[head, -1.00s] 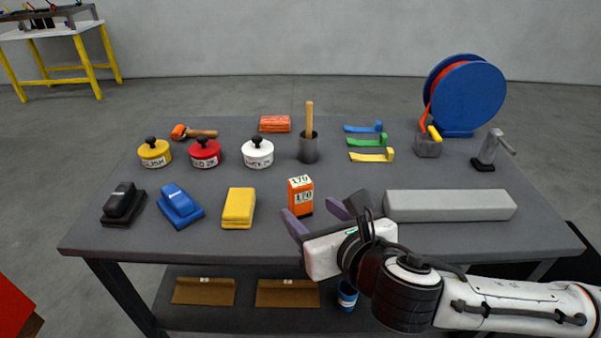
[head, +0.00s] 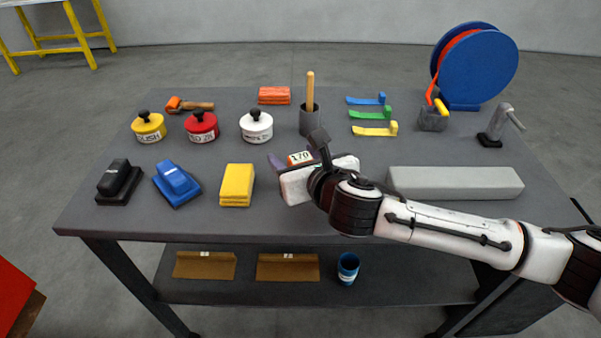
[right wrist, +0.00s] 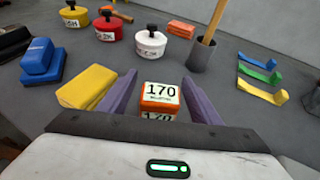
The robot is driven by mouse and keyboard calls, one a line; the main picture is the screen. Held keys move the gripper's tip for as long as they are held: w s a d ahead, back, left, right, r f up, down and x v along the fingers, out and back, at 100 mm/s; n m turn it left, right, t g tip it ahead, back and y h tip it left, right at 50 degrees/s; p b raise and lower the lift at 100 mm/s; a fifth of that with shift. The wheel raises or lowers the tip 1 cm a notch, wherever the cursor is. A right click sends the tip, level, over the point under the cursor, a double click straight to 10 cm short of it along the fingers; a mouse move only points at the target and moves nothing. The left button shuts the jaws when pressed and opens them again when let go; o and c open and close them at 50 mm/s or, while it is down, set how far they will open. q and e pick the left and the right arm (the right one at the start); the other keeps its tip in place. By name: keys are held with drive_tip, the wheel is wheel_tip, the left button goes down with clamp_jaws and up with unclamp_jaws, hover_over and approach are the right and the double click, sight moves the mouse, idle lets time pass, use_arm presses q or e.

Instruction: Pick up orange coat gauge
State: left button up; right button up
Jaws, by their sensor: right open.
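The orange coat gauge (head: 300,158) is a small upright box with a white "170" label on its top, standing on the dark grey table. In the head view my right gripper (head: 296,160) covers most of it, leaving only the top showing. In the right wrist view the gauge (right wrist: 160,96) stands between the two purple fingers of my right gripper (right wrist: 160,98). The fingers are open, with a gap to the gauge on each side. My left gripper is in neither view.
A yellow block (head: 237,185) lies left of the gauge, and a long grey bar (head: 455,182) lies to the right. Behind stand a white-lidded pot (head: 256,127) and a dark cup with a wooden handle (head: 309,118). The front table strip is clear.

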drive_tip(key=shift+w+a+f, duration=0.1)
drive_tip(key=shift+w, duration=0.15)
drive_tip(key=c, duration=1.2)
